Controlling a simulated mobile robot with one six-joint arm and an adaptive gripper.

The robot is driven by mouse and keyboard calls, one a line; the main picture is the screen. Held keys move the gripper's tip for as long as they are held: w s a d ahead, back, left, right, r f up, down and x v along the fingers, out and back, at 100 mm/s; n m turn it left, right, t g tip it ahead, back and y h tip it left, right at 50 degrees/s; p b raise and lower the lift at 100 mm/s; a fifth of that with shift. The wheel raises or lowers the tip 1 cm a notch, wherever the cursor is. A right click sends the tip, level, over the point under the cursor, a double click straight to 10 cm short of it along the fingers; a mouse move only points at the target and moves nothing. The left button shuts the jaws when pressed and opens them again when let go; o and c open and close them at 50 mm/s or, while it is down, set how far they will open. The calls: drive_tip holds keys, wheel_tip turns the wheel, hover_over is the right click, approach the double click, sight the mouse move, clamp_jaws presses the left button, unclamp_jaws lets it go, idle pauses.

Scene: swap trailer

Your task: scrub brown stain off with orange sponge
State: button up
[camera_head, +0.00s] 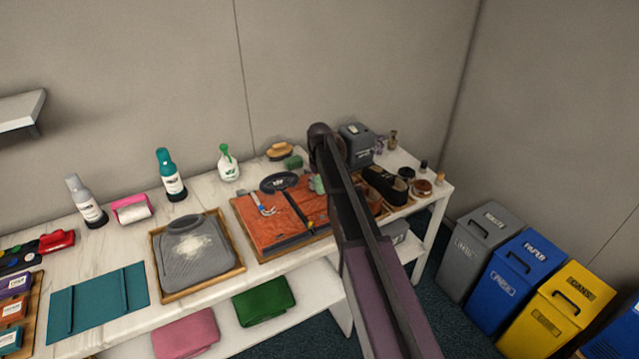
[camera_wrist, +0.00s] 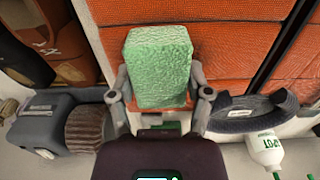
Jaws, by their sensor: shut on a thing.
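My gripper (camera_wrist: 160,78) is shut on a light green, rough-textured block like a sponge (camera_wrist: 157,62), with one finger at each side. The held block shows in the head view (camera_head: 319,184) beside my arm, which hides most of the gripper. It is over or against an orange panelled leather-like item (camera_wrist: 240,50), which lies in a wooden tray in the head view (camera_head: 262,222); contact is unclear. I cannot pick out a brown stain; my arm and the block cover part of the orange item. I see no clearly orange sponge.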

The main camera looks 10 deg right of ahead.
sight(309, 192)
drive_tip(key=shift+s+a, duration=0.1)
drive_tip(key=shift+a, duration=0.1)
drive_tip(key=shift+s+a, duration=0.25)
drive_tip(key=shift+a, duration=0.65)
drive_tip(key=shift+s+a, duration=0.25)
drive_tip(key=shift+a, duration=0.6)
drive_tip(key=shift+r, duration=0.15)
wheel_tip(309, 192, up, 6)
drive_tip(key=p, duration=0.6)
wheel_tip(309, 192, up, 3)
drive_tip(key=p, duration=0.3)
idle(0.5)
